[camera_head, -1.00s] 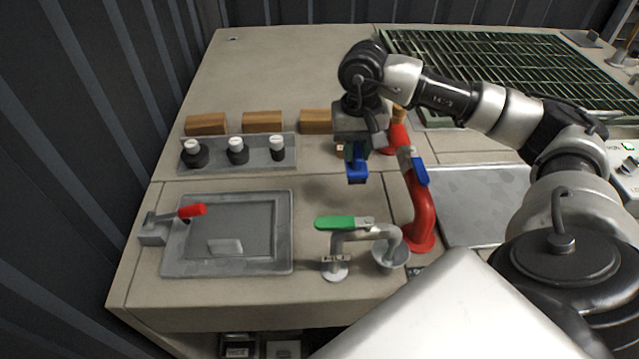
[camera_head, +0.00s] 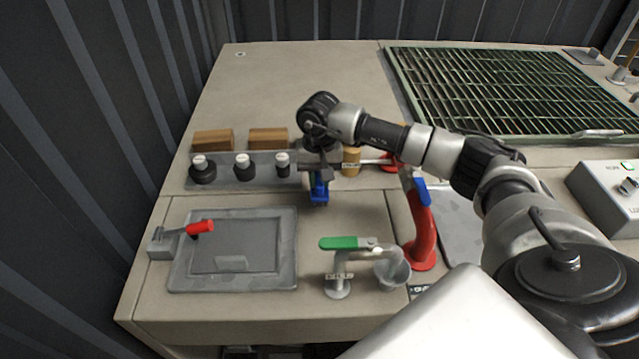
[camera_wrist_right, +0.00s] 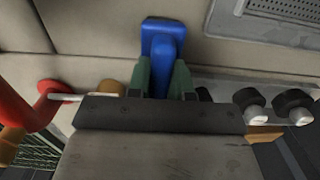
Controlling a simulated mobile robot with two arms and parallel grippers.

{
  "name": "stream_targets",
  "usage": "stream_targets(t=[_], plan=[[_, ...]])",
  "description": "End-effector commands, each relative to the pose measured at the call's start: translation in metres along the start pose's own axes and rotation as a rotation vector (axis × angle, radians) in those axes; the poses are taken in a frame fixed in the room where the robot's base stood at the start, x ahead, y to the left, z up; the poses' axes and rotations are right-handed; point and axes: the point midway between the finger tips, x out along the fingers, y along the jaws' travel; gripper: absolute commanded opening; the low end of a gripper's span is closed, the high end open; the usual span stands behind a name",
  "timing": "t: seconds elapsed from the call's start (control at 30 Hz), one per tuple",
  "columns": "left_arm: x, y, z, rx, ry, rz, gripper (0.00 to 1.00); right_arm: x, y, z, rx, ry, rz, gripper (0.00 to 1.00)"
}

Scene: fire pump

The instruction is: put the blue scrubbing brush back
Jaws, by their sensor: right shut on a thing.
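The blue scrubbing brush (camera_head: 319,191) is between the jaws of my right gripper (camera_head: 319,178), near the right end of the grey tray (camera_head: 270,183) with the black knobs. In the right wrist view the blue brush (camera_wrist_right: 163,40) sticks out beyond the greenish fingers of the gripper (camera_wrist_right: 161,80), which are shut on it. The fingers hide part of the brush. I cannot tell whether the brush touches the surface below. My left gripper is not in view.
Several black knobs with white caps (camera_head: 244,167) stand left of the gripper, with wooden blocks (camera_head: 268,139) behind. A red pipe (camera_head: 421,230) with a blue lever stands to the right. A green-handled valve (camera_head: 345,243) and a hatch with a red handle (camera_head: 199,228) are nearer.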

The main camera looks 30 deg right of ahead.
Motion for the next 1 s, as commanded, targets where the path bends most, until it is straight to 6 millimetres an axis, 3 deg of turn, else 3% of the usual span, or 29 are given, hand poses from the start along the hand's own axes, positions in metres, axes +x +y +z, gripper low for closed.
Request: stream_targets(t=[0.2, 0.57, 0.6, 0.73, 1.0], plan=[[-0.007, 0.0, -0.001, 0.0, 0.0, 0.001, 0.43, 0.028, 0.0, -0.001, 0.001, -0.002, 0.001, 0.0], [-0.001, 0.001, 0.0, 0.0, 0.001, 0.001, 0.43, 0.034, 0.001, -0.001, 0.001, 0.0, 0.0, 0.0], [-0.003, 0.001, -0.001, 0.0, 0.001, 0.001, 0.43, 0.032, 0.001, -0.001, 0.001, 0.0, 0.001, 0.27], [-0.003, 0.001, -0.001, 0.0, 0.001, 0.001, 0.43, 0.032, 0.001, -0.001, 0.001, -0.001, 0.001, 0.46], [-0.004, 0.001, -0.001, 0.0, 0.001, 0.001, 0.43, 0.031, 0.001, -0.001, 0.001, -0.001, 0.001, 0.46]])
